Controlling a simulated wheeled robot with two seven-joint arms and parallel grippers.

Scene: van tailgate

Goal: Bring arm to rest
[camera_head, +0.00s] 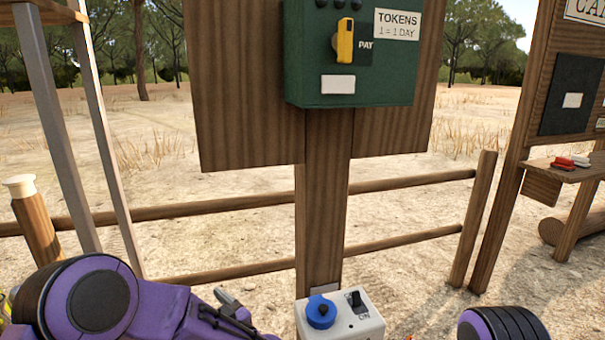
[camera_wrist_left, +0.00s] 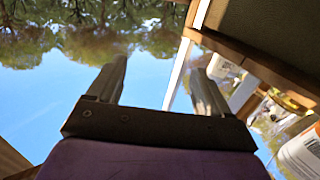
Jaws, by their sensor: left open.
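My left arm (camera_head: 130,305), purple and black, comes in along the bottom left of the head view. A small grey tip beside it may be part of the hand. In the left wrist view my left gripper (camera_wrist_left: 160,66) has its two dark fingers well apart, with nothing between them. Sky and trees show beyond the fingers, upside down. A purple and black part of my right arm (camera_head: 500,324) shows at the bottom right of the head view; its gripper is out of frame.
A white box (camera_head: 370,325) with a blue knob (camera_head: 320,312) and black switch stands close to my left arm. A wooden post (camera_head: 322,220) carries a green token box (camera_head: 300,60) with a yellow piece. Fence rails cross behind. Red and white items (camera_head: 565,162) lie on a right-hand shelf.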

